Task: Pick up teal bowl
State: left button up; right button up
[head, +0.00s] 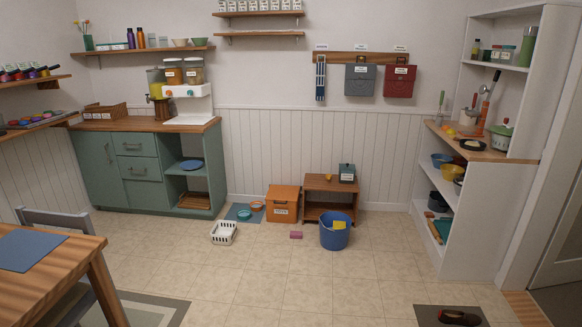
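A small teal bowl (244,215) sits on a blue-grey mat (233,211) on the floor, in front of the lower right end of the green cabinet. An orange bowl (257,206) is just right of and behind it. Neither of my grippers shows in the head view, so I cannot tell their state or their distance from the bowl.
A white basket (223,233) stands on the floor in front of the mat. An orange box (282,204) is to its right, then a blue bucket (335,232). A wooden table (85,262) is at the left front. The middle floor is mostly clear.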

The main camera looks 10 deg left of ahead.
aim_at(244, 215)
jog(key=i+j+u, duration=0.25)
jog(key=i, duration=0.75)
jog(key=i+u, duration=0.25)
jog(key=i, duration=0.8)
